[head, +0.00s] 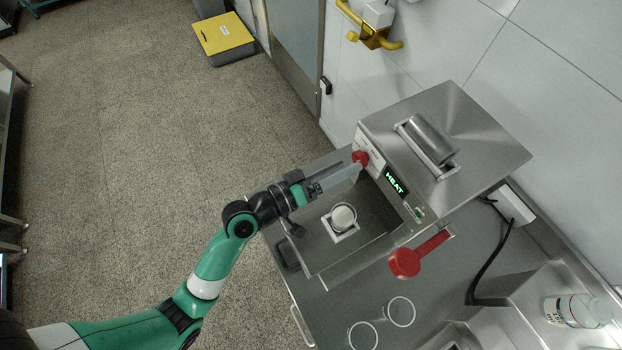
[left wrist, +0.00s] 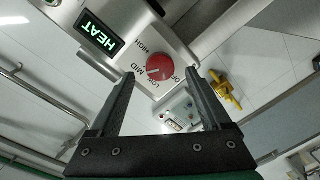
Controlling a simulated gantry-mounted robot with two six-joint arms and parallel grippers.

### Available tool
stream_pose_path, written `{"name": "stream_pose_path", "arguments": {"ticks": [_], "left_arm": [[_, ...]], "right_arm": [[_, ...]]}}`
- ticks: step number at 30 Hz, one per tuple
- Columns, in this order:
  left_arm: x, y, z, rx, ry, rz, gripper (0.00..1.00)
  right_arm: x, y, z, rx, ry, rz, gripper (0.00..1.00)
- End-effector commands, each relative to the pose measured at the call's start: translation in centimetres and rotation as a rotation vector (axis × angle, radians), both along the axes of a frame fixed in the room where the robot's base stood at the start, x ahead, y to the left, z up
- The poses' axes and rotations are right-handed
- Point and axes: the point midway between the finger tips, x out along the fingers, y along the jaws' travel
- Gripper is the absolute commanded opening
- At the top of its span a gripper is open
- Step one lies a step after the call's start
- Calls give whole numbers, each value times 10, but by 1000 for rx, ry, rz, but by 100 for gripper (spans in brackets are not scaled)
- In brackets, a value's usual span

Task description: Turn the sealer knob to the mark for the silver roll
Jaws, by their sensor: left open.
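The red sealer knob (head: 361,157) is on the sloped front panel of the steel sealer (head: 480,130), left of the lit HEAT display (head: 395,182). In the left wrist view the knob (left wrist: 159,67) has OFF, LOW, MID and HIGH around it; a pale line on it lies toward the LOW–MID side, its exact mark unclear. The silver roll (head: 431,139) sits in a holder on top of the sealer. My left gripper (head: 354,166) is open at the knob, which appears between its fingertips (left wrist: 158,76); contact is unclear. My right gripper is out of view.
A white-topped cup (head: 343,217) sits in the sealer's tray below my left gripper. Two clear rings (head: 400,311) are on the steel counter. A black cable (head: 487,260) runs at right.

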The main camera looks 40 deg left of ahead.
Motion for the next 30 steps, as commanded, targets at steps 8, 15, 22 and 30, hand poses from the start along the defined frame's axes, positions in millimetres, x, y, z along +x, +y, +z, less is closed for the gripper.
{"name": "stream_pose_path", "arguments": {"ticks": [8, 15, 22, 30], "left_arm": [[-62, 21, 2, -1, 2, 5, 81], [-83, 27, 4, 0, 1, 1, 81], [-83, 27, 4, 0, 0, 0, 81], [-83, 26, 4, 0, 1, -1, 81]], "right_arm": [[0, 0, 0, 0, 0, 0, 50], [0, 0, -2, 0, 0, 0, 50], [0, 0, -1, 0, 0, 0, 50], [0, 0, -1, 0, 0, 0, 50]]}}
